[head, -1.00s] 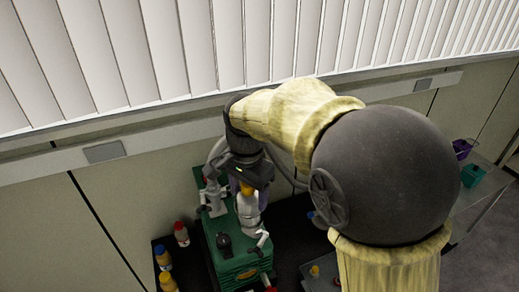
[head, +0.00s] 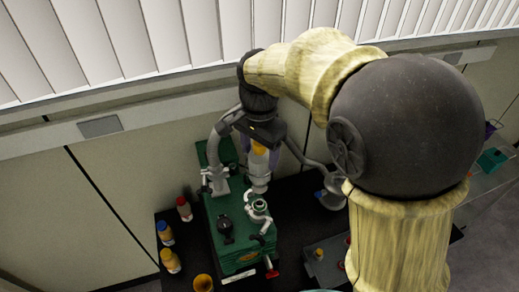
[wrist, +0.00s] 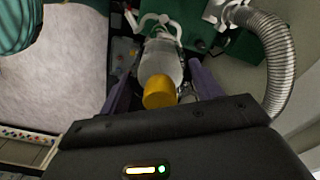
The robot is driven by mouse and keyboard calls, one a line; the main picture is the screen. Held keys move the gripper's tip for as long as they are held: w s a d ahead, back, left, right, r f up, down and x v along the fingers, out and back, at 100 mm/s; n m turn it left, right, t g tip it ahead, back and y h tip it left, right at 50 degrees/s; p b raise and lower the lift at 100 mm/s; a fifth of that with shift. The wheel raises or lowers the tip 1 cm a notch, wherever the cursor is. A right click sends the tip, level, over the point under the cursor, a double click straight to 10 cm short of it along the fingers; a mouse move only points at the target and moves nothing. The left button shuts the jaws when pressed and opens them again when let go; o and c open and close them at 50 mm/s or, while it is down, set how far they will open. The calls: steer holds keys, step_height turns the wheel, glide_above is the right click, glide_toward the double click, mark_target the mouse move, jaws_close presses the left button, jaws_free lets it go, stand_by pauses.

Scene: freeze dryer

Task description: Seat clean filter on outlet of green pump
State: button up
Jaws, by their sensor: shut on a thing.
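My gripper (head: 262,148) is shut on a filter with a cloudy grey body (head: 260,172) and a yellow cap. In the wrist view the filter (wrist: 163,62) sits between the purple fingers (wrist: 160,88), cap toward me. The green pump (head: 236,240) stands on the dark bench. Its metal outlet flange (head: 259,205) shows bare at the right of the pump's top. The filter's lower end is close behind and above the flange in the head view, apparently apart from it. The wrist view shows pale fittings past the filter, partly hidden by it.
A grey hose and metal fitting (head: 217,184) join the pump at left. Another hose ends in a flange (head: 331,198) at right. Several capped bottles (head: 170,260) stand left of the pump. A grey tray (head: 326,262) lies at right. The wall is close behind.

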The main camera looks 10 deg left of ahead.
steer(key=shift+f+b, duration=2.35)
steer(key=shift+f, duration=0.35)
steer(key=shift+f, duration=1.45)
stand_by(1.7)
steer(key=o, duration=1.2)
steer(key=shift+s, duration=0.1)
steer(key=shift+r+p, duration=2.6)
steer(key=shift+r, duration=0.45)
